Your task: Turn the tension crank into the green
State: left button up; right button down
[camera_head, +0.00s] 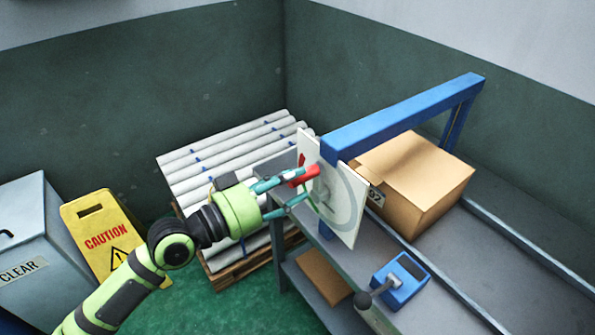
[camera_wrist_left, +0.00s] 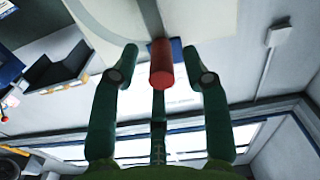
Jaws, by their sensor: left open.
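The tension crank's red handle (camera_head: 302,175) sticks out from a white dial panel (camera_head: 346,206) hung on a blue frame (camera_head: 405,112). A grey arc and a small green mark show on the panel, with a red mark near its upper left edge. My left gripper (camera_head: 285,190) is at the handle, its fingers pointing at the panel. In the left wrist view the red handle (camera_wrist_left: 161,66) stands between the two open fingers (camera_wrist_left: 161,70), with a gap on each side. The crank's arm and hub are mostly hidden by the handle and fingers. My right gripper is not in view.
A cardboard box (camera_head: 424,180) sits on the grey bench behind the panel. A blue device with a dark-knobbed lever (camera_head: 400,281) is at the bench's front. A pallet of white rolls (camera_head: 225,165), a yellow caution sign (camera_head: 104,236) and a grey bin (camera_head: 38,250) stand to the left.

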pick_arm(q)
jog(key=shift+x, duration=1)
grip_shut()
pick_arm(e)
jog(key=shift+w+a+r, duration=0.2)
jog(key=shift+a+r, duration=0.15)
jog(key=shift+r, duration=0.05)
pick_arm(q)
jog(key=shift+s+f, duration=0.1)
jog(key=shift+s, duration=0.05)
